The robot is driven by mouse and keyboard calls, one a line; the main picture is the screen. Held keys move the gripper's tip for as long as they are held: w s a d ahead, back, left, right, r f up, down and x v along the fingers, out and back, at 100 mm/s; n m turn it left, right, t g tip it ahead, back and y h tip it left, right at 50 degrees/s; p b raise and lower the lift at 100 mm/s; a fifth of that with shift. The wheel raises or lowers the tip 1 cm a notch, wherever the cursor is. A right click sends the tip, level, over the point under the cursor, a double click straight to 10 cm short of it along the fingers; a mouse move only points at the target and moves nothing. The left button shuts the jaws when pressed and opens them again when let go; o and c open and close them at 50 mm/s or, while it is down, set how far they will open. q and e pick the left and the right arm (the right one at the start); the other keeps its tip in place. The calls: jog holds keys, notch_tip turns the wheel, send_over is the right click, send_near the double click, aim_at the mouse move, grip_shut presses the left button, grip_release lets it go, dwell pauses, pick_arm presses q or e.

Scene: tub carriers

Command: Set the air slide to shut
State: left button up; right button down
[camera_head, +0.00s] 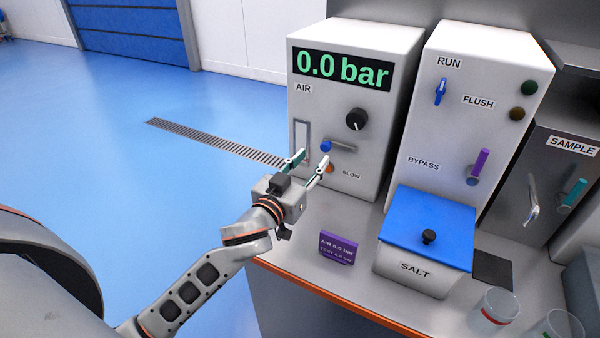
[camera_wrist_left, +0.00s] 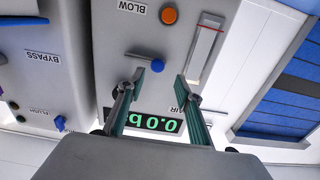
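The white air unit (camera_head: 340,190) has a display reading 0.0 bar (camera_head: 343,68). A blue knob (camera_head: 325,146) sits at the left end of a short horizontal grey bar or slot; it also shows in the left wrist view (camera_wrist_left: 157,65). Left of it, under the AIR label (camera_head: 304,88), is an upright framed strip (camera_head: 302,135) with a red mark (camera_wrist_left: 210,29). Which of these is the air slide is not labelled clearly. My left gripper (camera_head: 310,162) is open and empty just in front of the panel; in the upside-down wrist view, the knob appears between its fingertips (camera_wrist_left: 160,80). My right gripper is out of view.
A black dial (camera_head: 356,119) and an orange button (camera_head: 330,168) are close by on the panel. A purple card (camera_head: 337,248) and a blue-lidded SALT tub (camera_head: 415,270) stand on the counter. The RUN and BYPASS unit (camera_head: 450,130) is to the right. Floor at left is clear.

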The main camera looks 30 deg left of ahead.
pick_arm(q)
jog(key=shift+s+a, duration=0.15)
jog(key=shift+s, duration=2.6)
